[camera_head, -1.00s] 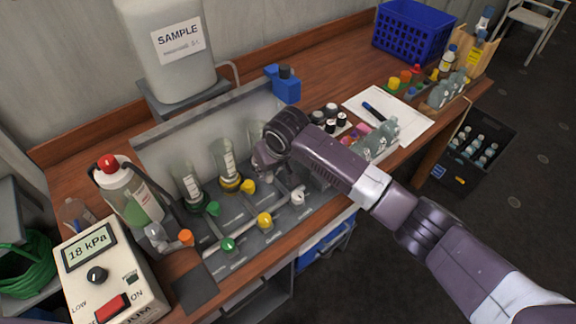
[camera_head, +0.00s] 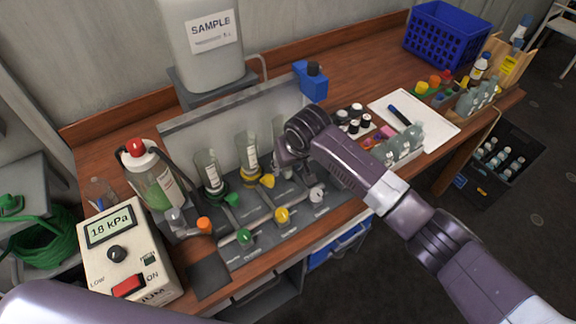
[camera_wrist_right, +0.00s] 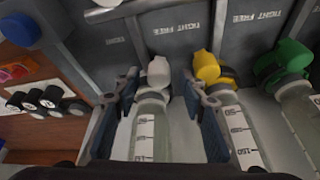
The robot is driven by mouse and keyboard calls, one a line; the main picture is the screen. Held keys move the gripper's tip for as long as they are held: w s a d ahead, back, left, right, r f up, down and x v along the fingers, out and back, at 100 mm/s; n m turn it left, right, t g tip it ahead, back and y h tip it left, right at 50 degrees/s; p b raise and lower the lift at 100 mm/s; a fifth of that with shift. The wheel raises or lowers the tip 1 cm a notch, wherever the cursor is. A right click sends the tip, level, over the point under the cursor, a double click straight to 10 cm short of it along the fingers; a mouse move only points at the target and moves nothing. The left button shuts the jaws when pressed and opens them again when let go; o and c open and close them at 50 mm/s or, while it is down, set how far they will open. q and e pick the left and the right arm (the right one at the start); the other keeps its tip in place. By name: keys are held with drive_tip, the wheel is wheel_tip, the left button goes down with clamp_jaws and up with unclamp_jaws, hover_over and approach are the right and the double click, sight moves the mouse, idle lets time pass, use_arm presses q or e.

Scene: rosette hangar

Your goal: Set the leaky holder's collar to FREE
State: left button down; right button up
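Three graduated funnel holders stand in a row against the grey rack (camera_head: 172,138). One has a green collar (camera_head: 232,200), one a yellow collar (camera_head: 267,181), and the third is mostly hidden behind my right gripper (camera_head: 290,150). In the right wrist view, a white collar (camera_wrist_right: 159,72) sits on the clear graduated cup (camera_wrist_right: 150,128) between the two open fingers of my right gripper (camera_wrist_right: 164,112). Gaps show beside the cup. The yellow collar (camera_wrist_right: 207,68) and green collar (camera_wrist_right: 285,65) are alongside. TIGHT and FREE marks show on the rack. Which holder leaks, I cannot tell.
A pump box (camera_head: 125,255) reading 18 kPa and a wash bottle (camera_head: 152,180) stand at left. Yellow, green and white valve knobs line the front manifold.

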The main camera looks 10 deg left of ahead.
drive_tip(key=v, duration=1.2)
